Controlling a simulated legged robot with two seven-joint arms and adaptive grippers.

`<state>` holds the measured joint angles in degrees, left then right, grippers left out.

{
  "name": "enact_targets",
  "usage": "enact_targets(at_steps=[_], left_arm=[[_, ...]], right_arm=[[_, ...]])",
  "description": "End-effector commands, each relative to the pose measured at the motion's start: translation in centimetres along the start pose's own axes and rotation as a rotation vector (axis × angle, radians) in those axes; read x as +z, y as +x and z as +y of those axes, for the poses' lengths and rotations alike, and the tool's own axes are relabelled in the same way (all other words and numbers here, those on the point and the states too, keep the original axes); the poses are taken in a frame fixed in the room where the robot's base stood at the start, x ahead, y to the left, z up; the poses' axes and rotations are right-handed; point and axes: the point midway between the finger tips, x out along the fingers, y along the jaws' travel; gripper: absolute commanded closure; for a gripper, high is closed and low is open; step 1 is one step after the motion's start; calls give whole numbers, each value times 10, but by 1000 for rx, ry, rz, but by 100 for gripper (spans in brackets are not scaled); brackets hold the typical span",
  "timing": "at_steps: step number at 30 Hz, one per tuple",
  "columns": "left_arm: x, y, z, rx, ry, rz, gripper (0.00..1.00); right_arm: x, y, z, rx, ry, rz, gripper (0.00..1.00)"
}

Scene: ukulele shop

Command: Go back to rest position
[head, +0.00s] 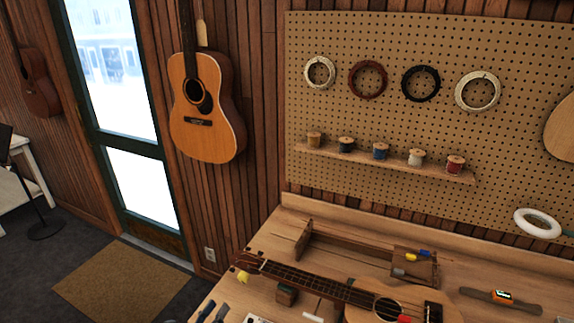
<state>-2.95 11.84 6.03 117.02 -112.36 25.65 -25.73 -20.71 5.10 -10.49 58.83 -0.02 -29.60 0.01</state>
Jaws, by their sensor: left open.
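My left gripper (214,312) shows only as two dark finger tips at the bottom edge, left of centre, by the workbench's near left corner. The tips stand apart with nothing seen between them. The rest of the gripper and its arm are cut off by the frame. My right gripper is not seen.
A ukulele (358,296) lies on the wooden workbench (285,240), with a wooden rack (345,247) and small tools behind it. A pegboard (440,120) with string coils and a spool shelf stands behind. A guitar (205,120) hangs beside the glass door. The doormat (125,285) is clear.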

Motion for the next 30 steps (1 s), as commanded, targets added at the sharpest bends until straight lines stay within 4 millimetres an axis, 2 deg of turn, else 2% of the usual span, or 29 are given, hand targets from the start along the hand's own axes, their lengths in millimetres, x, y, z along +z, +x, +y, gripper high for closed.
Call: enact_targets(at_steps=[2, 4, 6, 8, 11, 12, 14, 15, 18, 21, 24, 30], left_arm=[[21, -13, -9, 2, -192, -145, 51], [41, -32, -6, 32, -439, -307, 51], [51, -58, 9, 102, -728, -467, 51], [46, -82, 30, 198, -980, -585, 51], [4, -126, 60, 432, -1389, -732, 51], [-22, -144, 67, 551, -1541, -772, 51], [-62, -169, 68, 733, -1729, -808, 51], [-85, -183, 64, 844, -1823, -817, 51], [-131, -213, 46, 1087, -1986, -813, 51], [-165, -238, 23, 1296, -2086, -784, 51], [-190, -260, -2, 1487, -2150, -743, 51], [-225, -302, -55, 1835, -2205, -629, 51]], right_arm=[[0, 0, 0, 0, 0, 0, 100], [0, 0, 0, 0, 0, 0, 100], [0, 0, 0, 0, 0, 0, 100], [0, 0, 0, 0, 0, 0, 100], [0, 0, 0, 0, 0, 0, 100], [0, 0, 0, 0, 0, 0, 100], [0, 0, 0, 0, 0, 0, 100], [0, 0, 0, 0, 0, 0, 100], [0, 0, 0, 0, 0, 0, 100], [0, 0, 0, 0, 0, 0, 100], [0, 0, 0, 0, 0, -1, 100], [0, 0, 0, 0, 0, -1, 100]])
